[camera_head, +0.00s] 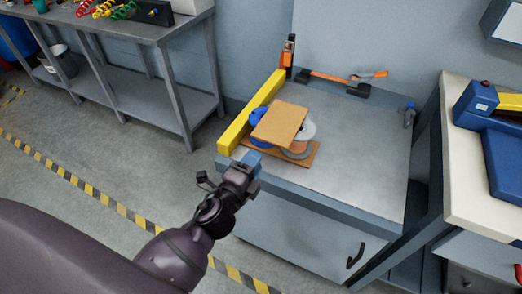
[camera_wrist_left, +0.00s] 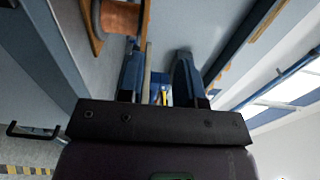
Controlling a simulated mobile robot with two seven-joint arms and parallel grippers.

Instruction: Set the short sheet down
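A small brown sheet (camera_head: 279,124) lies slightly tilted on top of several spools on the grey table. A longer brown sheet (camera_head: 311,157) lies under the spools, mostly hidden. I take the upper one to be the short sheet. My left gripper (camera_head: 251,159) is at the table's front left edge, close to the stack and apart from the upper sheet. In the left wrist view its blue fingers (camera_wrist_left: 160,78) stand apart with a gap between them. A thin pale strip shows beside the left finger; I cannot tell what it is. My right gripper is not in view.
A blue spool (camera_head: 259,114), a pale spool (camera_head: 308,130) and a copper spool (camera_wrist_left: 119,17) sit between the sheets. A yellow bar (camera_head: 250,112) runs along the table's left edge. An orange-handled tool (camera_head: 340,78) lies at the back.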

